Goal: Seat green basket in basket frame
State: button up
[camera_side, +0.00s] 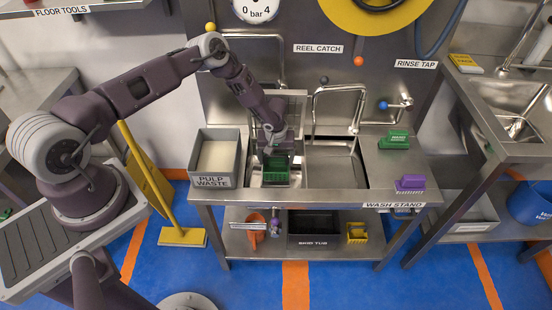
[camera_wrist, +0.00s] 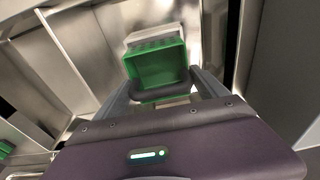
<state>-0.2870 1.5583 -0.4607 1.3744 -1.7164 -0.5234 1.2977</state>
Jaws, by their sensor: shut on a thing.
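The green basket (camera_side: 276,170) is at the left basin of the wash stand in the side view. My gripper (camera_side: 274,150) points down at its back edge and is shut on it. In the wrist view the green basket (camera_wrist: 158,66) shows its open, empty inside, with my gripper (camera_wrist: 165,88) across its near edge. A pale grey piece (camera_wrist: 152,34) shows just beyond the basket's far edge; it may be the basket frame, but I cannot tell. The basket hides what is under it, and I cannot tell whether it touches anything below.
The grey pulp waste bin (camera_side: 213,160) stands left of the basin. A tall metal tap (camera_side: 340,92) rises to the right, by the second basin (camera_side: 335,170). A green brush (camera_side: 394,140) and a purple brush (camera_side: 410,183) lie on the right of the stand.

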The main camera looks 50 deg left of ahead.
aim_at(276, 171)
jog(key=shift+f, duration=2.25)
jog(key=o, duration=1.5)
jog(key=shift+c, duration=0.2)
jog(key=shift+s+d+r, duration=0.1)
jog(key=shift+r, duration=1.15)
jog(key=shift+s+d+r, duration=0.1)
jog(key=shift+r, duration=1.15)
